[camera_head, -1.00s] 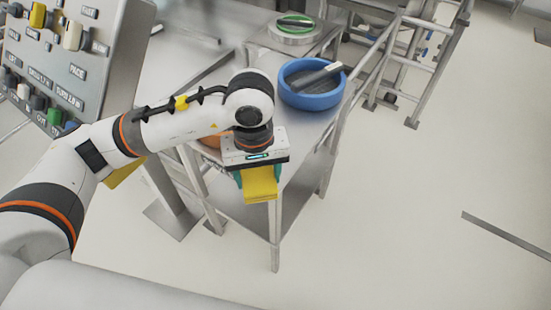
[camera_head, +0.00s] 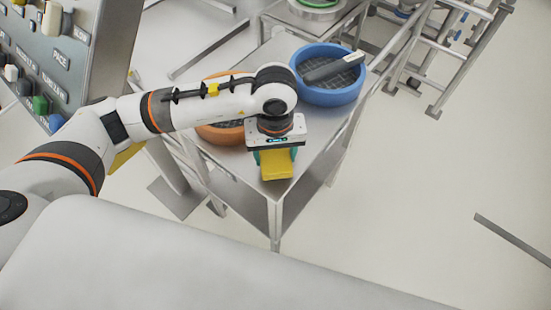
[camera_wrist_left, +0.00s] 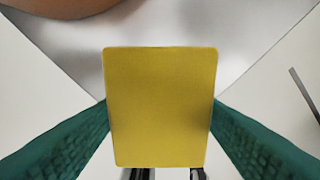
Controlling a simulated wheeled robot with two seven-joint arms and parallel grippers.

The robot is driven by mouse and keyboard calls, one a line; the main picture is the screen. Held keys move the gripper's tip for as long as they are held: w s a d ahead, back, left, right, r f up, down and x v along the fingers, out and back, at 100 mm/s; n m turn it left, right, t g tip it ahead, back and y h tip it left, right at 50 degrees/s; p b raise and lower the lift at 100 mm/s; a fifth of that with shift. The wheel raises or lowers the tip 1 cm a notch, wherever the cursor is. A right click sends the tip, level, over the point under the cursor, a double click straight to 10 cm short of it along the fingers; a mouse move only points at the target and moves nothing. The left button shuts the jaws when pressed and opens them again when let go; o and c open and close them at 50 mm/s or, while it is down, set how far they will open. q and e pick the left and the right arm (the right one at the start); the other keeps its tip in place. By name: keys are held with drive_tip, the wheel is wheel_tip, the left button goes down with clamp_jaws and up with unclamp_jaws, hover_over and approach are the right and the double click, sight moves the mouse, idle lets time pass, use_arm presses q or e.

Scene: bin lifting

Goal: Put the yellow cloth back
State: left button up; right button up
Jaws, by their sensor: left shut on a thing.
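The yellow cloth (camera_head: 277,166) is a flat, folded rectangle. My left gripper (camera_head: 274,158) is shut on it, with the cloth between the green fingers. In the head view the cloth shows over the front corner of the steel table (camera_head: 229,163). In the left wrist view the cloth (camera_wrist_left: 160,106) fills the middle, with a green finger (camera_wrist_left: 60,140) at each side. I cannot tell whether the cloth touches the table. My right gripper is in neither view.
An orange bowl (camera_head: 221,134) stands on the table behind my left arm, partly hidden. A control panel (camera_head: 48,50) is at the left.

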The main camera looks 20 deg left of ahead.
sight(275, 156)
use_arm(q)
wheel_tip(275, 156, down, 4)
drive_tip(key=shift+r, duration=0.1)
drive_tip(key=shift+f, duration=0.2)
drive_tip(key=o, duration=0.9)
drive_tip(key=shift+r, duration=0.1)
drive_tip(key=shift+o, duration=0.2)
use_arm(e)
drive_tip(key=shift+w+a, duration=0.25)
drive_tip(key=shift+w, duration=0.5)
use_arm(q)
drive_tip(key=shift+r, duration=0.25)
wheel_tip(275, 156, up, 12)
drive_tip(key=shift+f+b, duration=0.1)
drive_tip(key=shift+b, duration=0.35)
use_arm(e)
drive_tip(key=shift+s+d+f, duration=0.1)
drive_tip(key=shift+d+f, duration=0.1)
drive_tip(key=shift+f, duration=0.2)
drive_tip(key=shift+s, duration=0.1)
